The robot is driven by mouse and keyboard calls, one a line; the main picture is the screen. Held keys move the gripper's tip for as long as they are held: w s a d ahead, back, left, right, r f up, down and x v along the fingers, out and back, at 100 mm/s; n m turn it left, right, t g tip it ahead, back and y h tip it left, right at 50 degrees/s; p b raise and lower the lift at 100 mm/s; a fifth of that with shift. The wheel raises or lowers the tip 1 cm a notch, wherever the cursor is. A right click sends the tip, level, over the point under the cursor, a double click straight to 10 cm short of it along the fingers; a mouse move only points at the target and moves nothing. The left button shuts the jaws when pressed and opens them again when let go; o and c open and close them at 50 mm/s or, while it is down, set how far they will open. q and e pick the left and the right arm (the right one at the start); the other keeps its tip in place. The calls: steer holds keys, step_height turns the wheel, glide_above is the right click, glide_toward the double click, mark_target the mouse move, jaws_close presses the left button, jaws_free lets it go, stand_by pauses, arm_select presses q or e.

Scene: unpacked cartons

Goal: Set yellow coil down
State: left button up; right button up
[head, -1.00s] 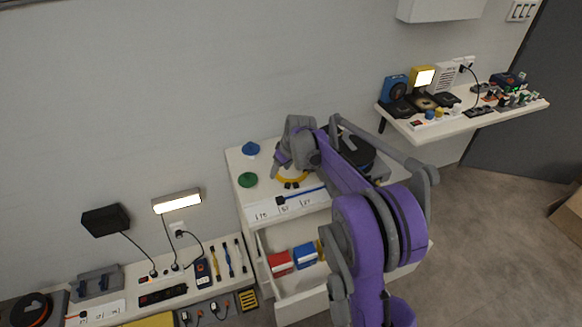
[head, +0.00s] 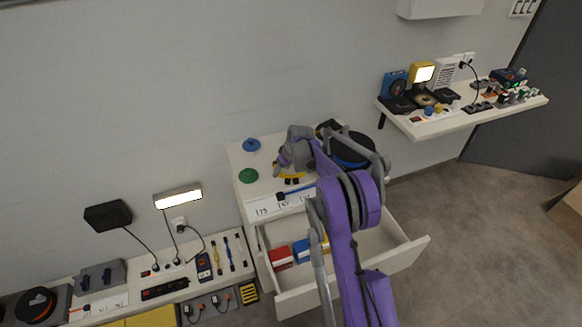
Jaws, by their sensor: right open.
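The yellow coil (head: 290,176) lies on the white cabinet top (head: 262,196), mostly hidden under my right gripper. My right gripper (head: 285,165) points down over the coil, and its jaws are open. Its arm comes up from the bottom of the head view and covers part of the cabinet. Whether the fingertips still touch the coil cannot be seen. My left gripper is not in view.
A blue disc (head: 251,145) and a green disc (head: 248,176) lie left of the coil. A black round object (head: 350,150) stands to the right. Below, an open drawer (head: 392,262) holds red and blue boxes. A wall shelf (head: 440,124) carries devices.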

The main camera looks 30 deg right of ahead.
steer(key=shift+x, duration=0.85)
jaws_close()
steer(key=shift+r, duration=0.1)
